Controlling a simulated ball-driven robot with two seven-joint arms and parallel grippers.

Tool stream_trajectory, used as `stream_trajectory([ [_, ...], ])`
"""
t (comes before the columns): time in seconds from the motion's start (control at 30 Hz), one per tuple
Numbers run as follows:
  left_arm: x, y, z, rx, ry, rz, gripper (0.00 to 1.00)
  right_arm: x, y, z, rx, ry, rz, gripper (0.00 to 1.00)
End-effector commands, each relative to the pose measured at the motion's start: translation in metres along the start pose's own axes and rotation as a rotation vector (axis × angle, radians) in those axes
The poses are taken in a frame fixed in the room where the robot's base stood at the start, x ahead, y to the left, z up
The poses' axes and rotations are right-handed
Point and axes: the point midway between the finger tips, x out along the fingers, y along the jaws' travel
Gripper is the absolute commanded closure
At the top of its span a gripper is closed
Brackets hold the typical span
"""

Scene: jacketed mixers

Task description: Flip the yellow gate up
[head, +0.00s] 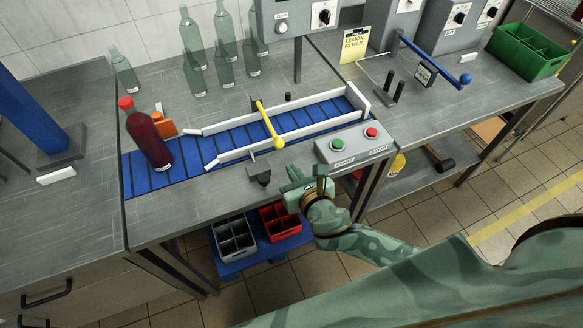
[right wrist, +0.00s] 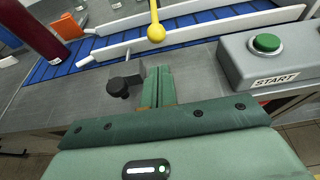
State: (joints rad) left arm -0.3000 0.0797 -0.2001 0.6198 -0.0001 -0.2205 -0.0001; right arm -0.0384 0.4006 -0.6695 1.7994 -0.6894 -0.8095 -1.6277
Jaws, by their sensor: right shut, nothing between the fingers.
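The yellow gate (head: 268,124) is a bar with a round knob at its near end. It lies across the blue conveyor (head: 304,119) between the white side rails. In the right wrist view its knob (right wrist: 156,33) is ahead of the fingers. My right gripper (head: 297,176) is at the bench's front edge, on the near side of the gate knob and apart from it. In the right wrist view the fingers (right wrist: 158,84) are shut with nothing between them. A black clamp knob (right wrist: 124,87) is just left of the fingers. My left gripper is not in view.
A dark red bottle with a red cap (head: 149,137) stands tilted in view on the conveyor's left end, beside an orange part (head: 165,127). The START/STOP box (head: 353,146) is right of my gripper. Several empty bottles (head: 193,72) stand behind. Crates (head: 234,238) sit below.

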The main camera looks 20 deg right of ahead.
Motion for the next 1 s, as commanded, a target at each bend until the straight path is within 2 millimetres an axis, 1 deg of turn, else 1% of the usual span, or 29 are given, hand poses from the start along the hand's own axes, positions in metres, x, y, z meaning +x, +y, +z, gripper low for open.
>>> stream_trajectory([
  [0.03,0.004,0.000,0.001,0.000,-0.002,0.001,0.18,0.011,0.000,-0.001,0.001,-0.001,-0.001,1.00],
  [0.2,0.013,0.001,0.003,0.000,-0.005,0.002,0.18,0.043,0.000,-0.003,0.001,0.000,-0.001,1.00],
  [0.3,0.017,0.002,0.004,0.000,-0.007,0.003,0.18,0.059,0.000,-0.002,0.002,0.000,-0.001,1.00],
  [0.4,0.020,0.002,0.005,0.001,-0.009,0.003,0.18,0.071,0.000,-0.002,0.000,0.001,0.000,1.00],
  [0.5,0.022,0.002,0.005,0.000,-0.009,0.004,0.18,0.078,0.000,-0.001,0.001,0.001,0.000,1.00],
  [0.6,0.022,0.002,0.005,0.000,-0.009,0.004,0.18,0.081,0.000,-0.001,0.002,0.002,-0.001,1.00],
  [0.9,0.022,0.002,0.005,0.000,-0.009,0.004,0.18,0.080,0.000,0.000,0.002,0.002,0.000,1.00],
  [1.0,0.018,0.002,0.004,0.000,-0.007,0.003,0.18,0.080,0.000,0.002,0.001,0.005,0.000,1.00],
])
